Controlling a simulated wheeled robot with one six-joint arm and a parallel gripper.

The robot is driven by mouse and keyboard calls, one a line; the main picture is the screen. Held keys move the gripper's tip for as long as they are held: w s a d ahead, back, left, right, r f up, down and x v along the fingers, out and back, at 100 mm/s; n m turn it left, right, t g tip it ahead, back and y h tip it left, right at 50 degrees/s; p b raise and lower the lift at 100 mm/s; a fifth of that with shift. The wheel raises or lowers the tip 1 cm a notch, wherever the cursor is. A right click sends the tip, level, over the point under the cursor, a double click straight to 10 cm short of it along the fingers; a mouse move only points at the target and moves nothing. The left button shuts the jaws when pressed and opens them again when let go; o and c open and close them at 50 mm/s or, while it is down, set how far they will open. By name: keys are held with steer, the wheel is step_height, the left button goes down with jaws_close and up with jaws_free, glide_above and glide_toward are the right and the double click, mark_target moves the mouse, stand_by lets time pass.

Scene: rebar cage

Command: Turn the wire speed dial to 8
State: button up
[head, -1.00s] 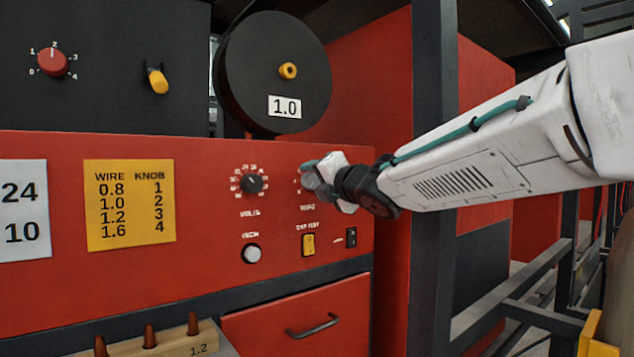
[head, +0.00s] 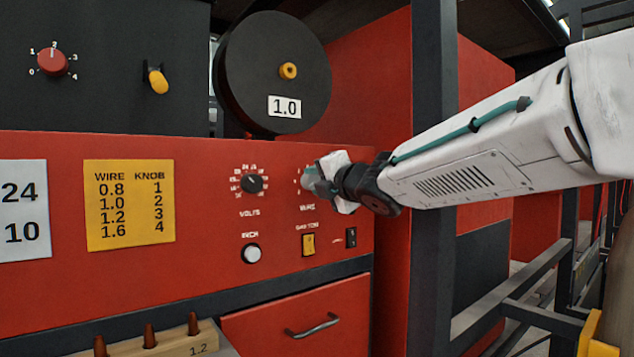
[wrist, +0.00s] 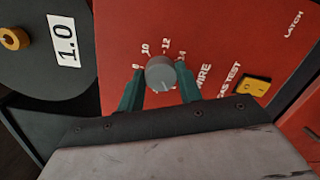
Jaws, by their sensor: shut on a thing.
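The wire speed dial (wrist: 160,73) is a round grey knob on the red panel, with the word WIRE beside it. Marks that look like 8, 10, 12 and 14 show around its far side in the wrist view. My gripper (wrist: 159,76) is shut on it, with one teal finger on each side. A light pointer line seems to show on the knob's near side; its exact reading cannot be told. In the head view my gripper (head: 318,182) covers the knob, and only part of its scale shows at the left.
The volts dial (head: 252,183) is close on the left. The inch button (head: 251,253), yellow gas test switch (head: 308,244) and black latch switch (head: 351,237) sit below. A black wire spool (head: 250,75) marked 1.0 is above. A dark post (head: 434,80) stands behind my arm.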

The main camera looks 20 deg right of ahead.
steer(key=m, duration=0.6)
steer(key=shift+f+m+g, duration=0.1)
steer(key=shift+m+g, duration=0.3)
steer(key=m+y, duration=0.1)
steer(key=m, duration=0.9)
steer(key=m+y, duration=0.1)
steer(key=m, duration=0.4)
steer(key=shift+d+f+m+g+y, duration=0.1)
steer(key=shift+m+g+y, duration=0.2)
steer(key=shift+m, duration=0.1)
steer(key=o, duration=1)
